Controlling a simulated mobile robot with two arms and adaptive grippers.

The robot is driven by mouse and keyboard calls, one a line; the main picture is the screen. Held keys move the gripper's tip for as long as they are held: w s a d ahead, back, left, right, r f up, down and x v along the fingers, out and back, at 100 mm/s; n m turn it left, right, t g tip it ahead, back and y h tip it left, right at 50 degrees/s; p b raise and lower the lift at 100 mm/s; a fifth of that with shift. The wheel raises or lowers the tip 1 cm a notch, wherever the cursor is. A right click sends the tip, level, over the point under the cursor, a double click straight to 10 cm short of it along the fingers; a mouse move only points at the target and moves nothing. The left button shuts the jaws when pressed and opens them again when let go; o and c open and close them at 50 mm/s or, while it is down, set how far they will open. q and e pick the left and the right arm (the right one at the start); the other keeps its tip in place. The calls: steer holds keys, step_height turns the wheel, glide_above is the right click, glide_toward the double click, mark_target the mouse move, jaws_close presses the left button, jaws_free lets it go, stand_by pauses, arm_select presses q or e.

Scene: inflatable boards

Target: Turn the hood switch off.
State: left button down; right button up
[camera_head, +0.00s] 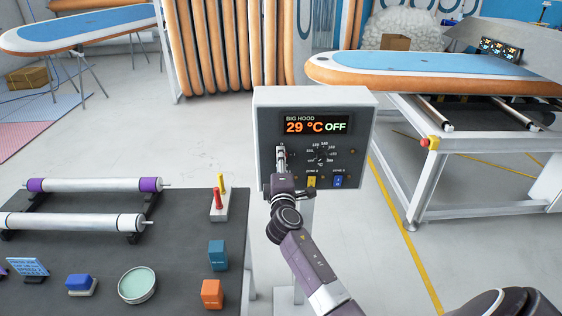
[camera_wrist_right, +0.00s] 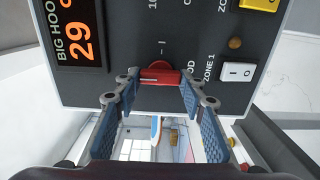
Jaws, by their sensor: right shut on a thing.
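The grey control box (camera_head: 362,104) stands in the middle of the head view. Its display (camera_head: 314,125) reads "BIG HOOD 29 °C OFF". In the right wrist view the red hood switch (camera_wrist_right: 160,76) sits on the dark panel beside an "I" mark. My right gripper (camera_wrist_right: 158,84) has its two fingertips on either side of this switch and is shut on it. In the head view my right gripper (camera_head: 281,162) is at the left side of the panel and hides the switch. My left gripper is not in view.
A white rocker switch (camera_wrist_right: 236,73) labelled zone 1 is close to my right fingers. A yellow switch (camera_head: 312,182), a blue switch (camera_head: 338,182) and a dial (camera_head: 320,156) are on the panel. A dark table (camera_head: 180,270) with rollers and small items stands left.

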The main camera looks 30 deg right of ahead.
steer(key=shift+r, duration=0.1)
steer(key=o, duration=1.2)
steer(key=shift+w, duration=0.1)
steer(key=shift+c, duration=0.2)
steer(key=v, duration=1.2)
steer(key=shift+d+f, duration=0.1)
steer(key=shift+f, duration=0.1)
